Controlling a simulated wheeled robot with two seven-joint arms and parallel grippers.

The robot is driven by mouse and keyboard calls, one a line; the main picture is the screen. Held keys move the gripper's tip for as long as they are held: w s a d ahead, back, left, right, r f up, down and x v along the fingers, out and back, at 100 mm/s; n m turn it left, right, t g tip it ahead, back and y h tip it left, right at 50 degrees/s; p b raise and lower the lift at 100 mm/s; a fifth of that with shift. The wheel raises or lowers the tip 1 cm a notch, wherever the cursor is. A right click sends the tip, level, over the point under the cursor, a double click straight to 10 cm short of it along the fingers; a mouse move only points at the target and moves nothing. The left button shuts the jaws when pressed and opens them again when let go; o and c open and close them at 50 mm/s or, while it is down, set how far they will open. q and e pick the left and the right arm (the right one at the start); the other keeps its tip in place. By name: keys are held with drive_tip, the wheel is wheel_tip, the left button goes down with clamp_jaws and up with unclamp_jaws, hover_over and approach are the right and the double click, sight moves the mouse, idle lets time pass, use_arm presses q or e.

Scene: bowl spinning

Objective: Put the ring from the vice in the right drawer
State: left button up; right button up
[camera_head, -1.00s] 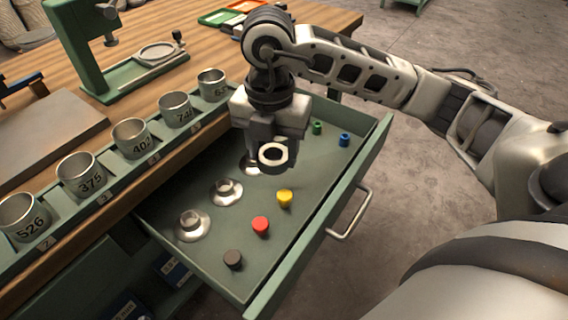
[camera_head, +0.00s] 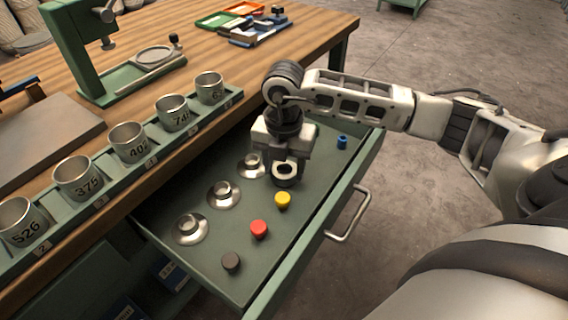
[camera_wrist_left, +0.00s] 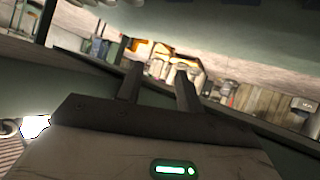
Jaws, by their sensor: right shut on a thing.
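The ring (camera_head: 285,182) is a pale metal ring with a dark hole. It sits at the fingertips of my right gripper (camera_head: 286,165), which is shut on it. Both are over the open green drawer (camera_head: 245,275), behind the yellow piece, low near the drawer floor; I cannot tell whether the ring touches it. A small device at the back of the bench (camera_head: 276,15) may be the vice, but I cannot tell. My left gripper (camera_wrist_left: 157,88) shows in the left wrist view, its two fingers apart with nothing between them.
The drawer holds metal flanged pieces (camera_head: 190,230), a dark piece (camera_head: 231,263), a red piece (camera_head: 259,229), a yellow piece (camera_head: 282,200) and a blue piece (camera_head: 342,142). Numbered cups (camera_head: 127,142) stand in a rack along the bench edge. A green press (camera_head: 75,50) stands behind them.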

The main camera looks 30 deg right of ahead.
sight(284, 172)
drive_tip(key=shift+f, duration=0.2)
drive_tip(key=o, duration=1.2)
drive_tip(key=shift+r, duration=0.1)
drive_tip(key=shift+r, duration=0.2)
wheel_tip(284, 172, up, 12)
drive_tip(key=shift+f, duration=0.1)
drive_tip(key=shift+p, duration=0.3)
